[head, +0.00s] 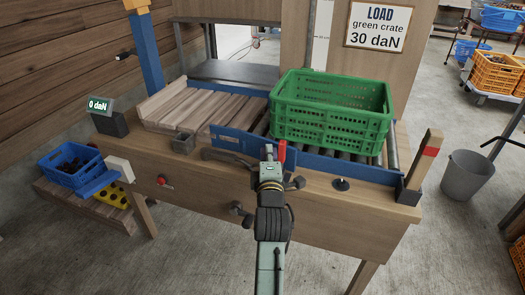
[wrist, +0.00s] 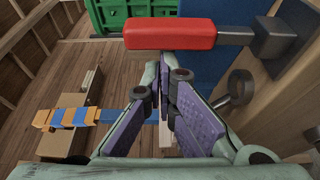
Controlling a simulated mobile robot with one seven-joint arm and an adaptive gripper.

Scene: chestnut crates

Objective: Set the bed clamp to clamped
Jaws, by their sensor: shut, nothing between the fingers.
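The red handle (head: 281,152) of a lever, which looks like the bed clamp, stands upright by the blue front rail of the roller bed. In the wrist view the red handle (wrist: 170,33) lies across the top, with a dark metal shank running to a dark block on the right. My gripper (head: 268,152) is just left of the handle in the head view. In the wrist view my gripper (wrist: 166,62) is shut and empty, its fingertips right beside the handle. I cannot tell if they touch. My gripper and arm hide part of the clamp's base.
A green crate (head: 330,125) sits on the roller bed behind the handle. Wooden slats (head: 190,108) lie to the left. A readout (head: 98,104) shows 0 daN. A wooden post with a red band (head: 428,160) stands at the right end. A sign (head: 379,22) reads LOAD green crate 30 daN.

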